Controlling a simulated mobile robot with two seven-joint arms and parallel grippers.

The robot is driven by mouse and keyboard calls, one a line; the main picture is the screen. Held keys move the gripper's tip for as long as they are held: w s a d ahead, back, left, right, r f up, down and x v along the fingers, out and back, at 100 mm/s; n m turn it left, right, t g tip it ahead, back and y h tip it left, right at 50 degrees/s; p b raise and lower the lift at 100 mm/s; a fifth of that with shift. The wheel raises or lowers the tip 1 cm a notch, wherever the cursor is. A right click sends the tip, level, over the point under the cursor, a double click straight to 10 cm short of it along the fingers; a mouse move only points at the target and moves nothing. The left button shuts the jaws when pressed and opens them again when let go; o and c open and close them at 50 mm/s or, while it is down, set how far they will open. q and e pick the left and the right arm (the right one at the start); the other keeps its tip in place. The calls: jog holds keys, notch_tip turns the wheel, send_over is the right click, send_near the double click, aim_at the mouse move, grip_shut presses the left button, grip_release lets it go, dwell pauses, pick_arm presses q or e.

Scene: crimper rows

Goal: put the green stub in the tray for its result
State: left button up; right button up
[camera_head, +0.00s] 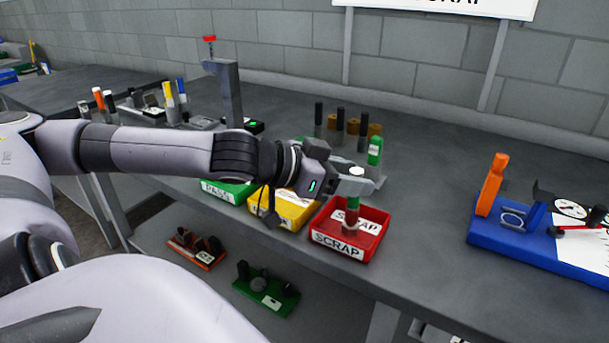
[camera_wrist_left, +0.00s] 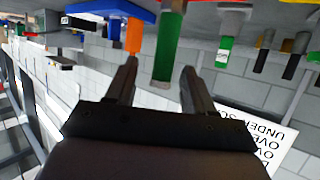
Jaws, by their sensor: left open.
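A green stub (camera_head: 353,205) with a pale top stands upright in the red SCRAP tray (camera_head: 374,240). My left gripper (camera_head: 358,183) is at the stub's upper end, above the tray. In the left wrist view, which looks upside down, the green stub (camera_wrist_left: 170,48) shows between the two spread fingers (camera_wrist_left: 158,82), with a gap on each side. The left gripper is open. The green PASS tray (camera_head: 228,192) and the yellow tray (camera_head: 291,216) stand to the left of the red one, partly hidden by my left arm. My right gripper is not in view.
Another green-marked piece (camera_head: 375,150) stands behind, near a row of dark pegs (camera_head: 340,118). A blue fixture board (camera_head: 480,235) with an orange post lies at right. A grey stand (camera_head: 230,90) rises behind my arm. The bench between red tray and blue board is clear.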

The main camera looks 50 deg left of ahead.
pick_arm(q)
jog(key=b+v, duration=0.2)
jog(key=v, duration=0.6)
jog(key=shift+b, duration=0.3)
jog(key=shift+s+a, duration=0.1)
dwell(0.5)
jog(key=shift+s, duration=0.1)
